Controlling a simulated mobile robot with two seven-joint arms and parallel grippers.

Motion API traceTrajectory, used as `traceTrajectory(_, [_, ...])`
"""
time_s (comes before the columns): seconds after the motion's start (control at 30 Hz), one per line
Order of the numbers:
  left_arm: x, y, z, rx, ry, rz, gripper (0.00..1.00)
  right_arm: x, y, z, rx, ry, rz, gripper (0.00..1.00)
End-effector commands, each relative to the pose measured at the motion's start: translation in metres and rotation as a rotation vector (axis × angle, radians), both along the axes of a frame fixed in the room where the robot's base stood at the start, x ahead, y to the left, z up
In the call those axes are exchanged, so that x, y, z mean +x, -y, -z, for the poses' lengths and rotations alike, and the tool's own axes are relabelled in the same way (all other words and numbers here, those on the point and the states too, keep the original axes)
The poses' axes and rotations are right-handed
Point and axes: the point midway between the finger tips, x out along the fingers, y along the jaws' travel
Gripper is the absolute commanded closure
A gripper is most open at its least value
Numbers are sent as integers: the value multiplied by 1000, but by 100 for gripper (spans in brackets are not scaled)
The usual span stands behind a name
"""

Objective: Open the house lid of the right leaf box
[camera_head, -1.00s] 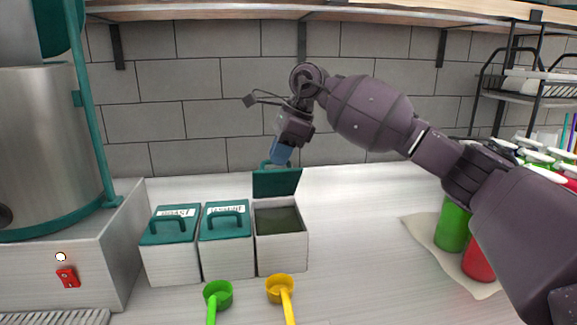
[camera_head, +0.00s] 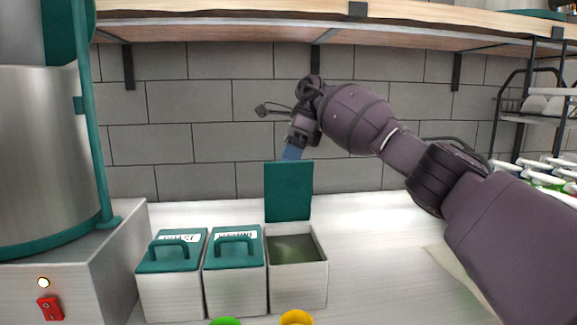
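The right leaf box (camera_head: 299,285) is white and stands at the right end of a row of similar boxes. Its teal lid (camera_head: 288,191) stands upright at the back edge, and dark green contents show inside. My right gripper (camera_head: 292,153) is at the top edge of the lid, with its blue fingertips partly behind it. The lid's handle is hidden, and I cannot tell whether the fingers grip anything. My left gripper is not in view.
Two boxes with shut teal lids, the left one (camera_head: 172,286) and the middle one (camera_head: 236,285), stand beside it. A large steel machine (camera_head: 45,160) is at the left. Green and yellow scoops show at the bottom edge. A shelf (camera_head: 330,35) runs above.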

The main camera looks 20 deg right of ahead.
Motion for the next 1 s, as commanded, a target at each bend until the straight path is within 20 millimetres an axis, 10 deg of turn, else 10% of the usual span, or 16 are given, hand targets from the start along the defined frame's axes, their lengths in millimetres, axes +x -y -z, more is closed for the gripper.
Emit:
traceTrajectory(0.03, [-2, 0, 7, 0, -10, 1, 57, 5, 1, 24, -11, -38, -1, 100])
traceTrajectory(0.6, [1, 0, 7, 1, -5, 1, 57, 7, 3, 21, -7, -51, 2, 100])
traceTrajectory(0.8, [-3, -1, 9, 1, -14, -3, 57, 7, 3, 20, -6, -51, 4, 62])
traceTrajectory(1.0, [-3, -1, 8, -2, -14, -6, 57, 6, 4, 16, -4, -46, 4, 62])
